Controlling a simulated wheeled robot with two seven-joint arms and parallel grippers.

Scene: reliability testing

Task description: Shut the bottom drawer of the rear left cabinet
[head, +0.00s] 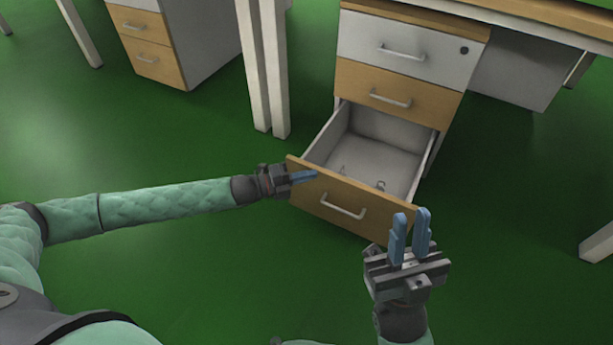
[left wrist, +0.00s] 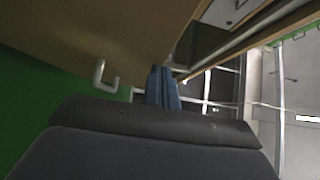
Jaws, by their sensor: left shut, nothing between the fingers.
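The bottom drawer (head: 362,143) of the middle cabinet (head: 400,42) is pulled far out, with its wooden front (head: 303,196) and metal handle (head: 343,207) facing me. My left gripper (head: 312,175) is shut and empty at the upper left part of this front; I cannot tell if it touches. In the left wrist view its blue fingers (left wrist: 162,88) are together close to the wooden front (left wrist: 100,40), with the handle (left wrist: 101,75) to their left. My right gripper (head: 410,235) is open and empty, in front of the drawer's right end.
The two drawers above look shut. Small unclear items (head: 380,186) lie inside the open drawer. Another cabinet (head: 147,60) stands at the upper left. White desk legs (head: 262,70) stand left of the middle cabinet. Green floor (head: 230,270) is clear in front.

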